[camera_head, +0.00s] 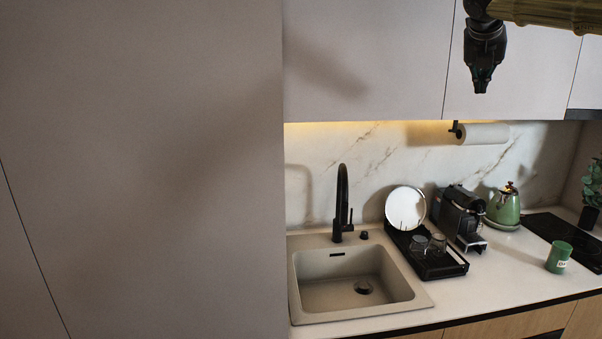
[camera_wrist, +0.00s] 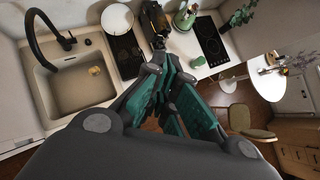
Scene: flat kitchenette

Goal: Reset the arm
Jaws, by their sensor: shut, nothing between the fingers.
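My gripper (camera_head: 482,88) hangs at the upper right of the head view, pointing down in front of the white upper cabinets. Its fingers are shut with nothing between them. Part of my arm (camera_head: 555,12) reaches in from the top right corner. In the wrist view my gripper (camera_wrist: 160,65) fills the middle, with green pads on its dark fingers. It is above and apart from the counter and touches nothing that I can see.
A sink (camera_head: 352,280) with a black faucet (camera_head: 342,200) is set in the counter. To its right stand a dish rack (camera_head: 440,266), a coffee machine (camera_head: 460,215), a green kettle (camera_head: 506,206), a green cup (camera_head: 559,257) and a cooktop (camera_head: 562,234). A paper towel roll (camera_head: 484,134) hangs under the cabinets.

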